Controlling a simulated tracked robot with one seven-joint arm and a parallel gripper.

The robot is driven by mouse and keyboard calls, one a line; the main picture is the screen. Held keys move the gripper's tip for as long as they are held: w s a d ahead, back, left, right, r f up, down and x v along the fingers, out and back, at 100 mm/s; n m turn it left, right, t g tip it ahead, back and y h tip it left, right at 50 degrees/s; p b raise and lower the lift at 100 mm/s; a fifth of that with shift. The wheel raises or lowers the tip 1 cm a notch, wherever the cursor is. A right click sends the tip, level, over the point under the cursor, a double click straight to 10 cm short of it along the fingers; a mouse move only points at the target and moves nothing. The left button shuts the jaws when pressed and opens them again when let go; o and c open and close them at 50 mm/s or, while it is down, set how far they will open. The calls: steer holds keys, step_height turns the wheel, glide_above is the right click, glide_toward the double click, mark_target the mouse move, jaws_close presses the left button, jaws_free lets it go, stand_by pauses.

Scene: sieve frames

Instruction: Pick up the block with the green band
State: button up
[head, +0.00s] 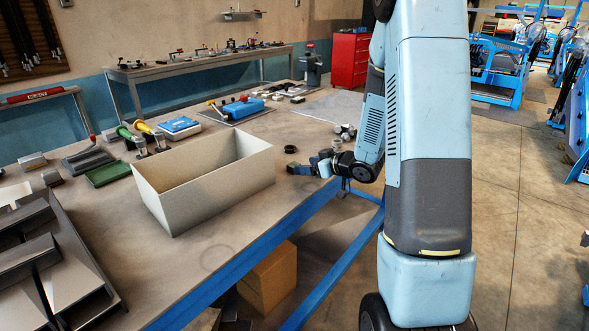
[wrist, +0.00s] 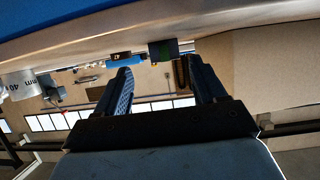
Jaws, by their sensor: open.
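The block with the green band (wrist: 163,50) shows in the wrist view as a small dark block with a green patch. It stands on the bench top, which appears upside down there. My gripper (wrist: 158,78) has its two dark blue fingers apart with nothing between them. The block lies beyond the fingertips, between them in the picture and apart from both. In the head view my gripper (head: 298,169) is low over the bench's right edge. I cannot pick out the green band there; a small dark item (head: 290,149) lies just behind the gripper.
An open beige box (head: 160,198) stands left of my gripper; its wall fills the right of the wrist view (wrist: 275,60). Small metal pieces (head: 345,130) lie behind the gripper. A blue tool (head: 243,107), a green tray (head: 108,174) and grey frames (head: 70,270) are farther off.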

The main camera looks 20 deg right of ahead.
steer(key=x, duration=0.5)
steer(key=shift+s+a, duration=0.1)
steer(key=shift+a, duration=0.25)
steer(key=shift+c, duration=0.4)
steer(key=c, duration=1.1)
steer(key=shift+c, duration=0.2)
